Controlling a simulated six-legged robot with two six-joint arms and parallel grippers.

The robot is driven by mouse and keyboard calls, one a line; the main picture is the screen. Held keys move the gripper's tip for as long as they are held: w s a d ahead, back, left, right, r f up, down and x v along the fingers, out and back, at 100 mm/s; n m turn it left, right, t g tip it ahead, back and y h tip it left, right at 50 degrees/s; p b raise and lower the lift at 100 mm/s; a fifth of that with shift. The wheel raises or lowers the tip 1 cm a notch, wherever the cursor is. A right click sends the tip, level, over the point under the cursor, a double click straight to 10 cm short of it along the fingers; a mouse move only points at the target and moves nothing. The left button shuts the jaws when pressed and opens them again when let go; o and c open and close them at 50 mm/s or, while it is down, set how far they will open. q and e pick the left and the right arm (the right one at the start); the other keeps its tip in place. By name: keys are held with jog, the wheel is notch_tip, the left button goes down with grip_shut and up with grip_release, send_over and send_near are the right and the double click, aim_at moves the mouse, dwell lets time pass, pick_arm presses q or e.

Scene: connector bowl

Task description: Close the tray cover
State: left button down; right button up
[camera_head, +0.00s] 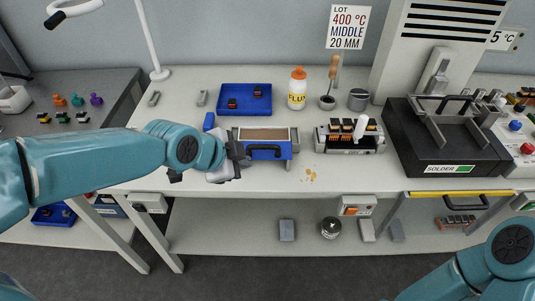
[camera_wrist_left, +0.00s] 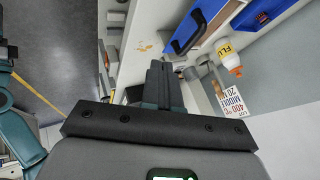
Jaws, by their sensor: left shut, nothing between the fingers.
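A blue box-like tray (camera_head: 281,163) with a black handle (camera_head: 264,148) on its front stands on the white bench. Its top shows a tan panel in a grey frame; I cannot tell whether this is the cover or the inside. My left gripper (camera_head: 240,152) is shut and empty at the left end of the tray, close to it; contact cannot be told. In the left wrist view the shut fingers (camera_wrist_left: 159,68) point toward the bench, with the blue panel (camera_wrist_left: 203,14) and its black handle (camera_wrist_left: 187,36) beyond them. My right gripper is out of view.
A shallow blue tray (camera_head: 262,107) with two small dark parts lies behind. A black solder station (camera_head: 438,150) is farther right. The front bench strip is mostly clear.

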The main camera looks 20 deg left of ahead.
aim_at(264, 145)
pick_arm(q)
jog(key=w+d+f, duration=0.1)
jog(key=w+f, duration=0.5)
jog(key=w, duration=0.3)
jog(key=shift+w+f+p, duration=0.3)
jog(key=shift+f+p, duration=0.05)
jog(key=shift+f, duration=0.05)
jog(key=shift+d, duration=0.1)
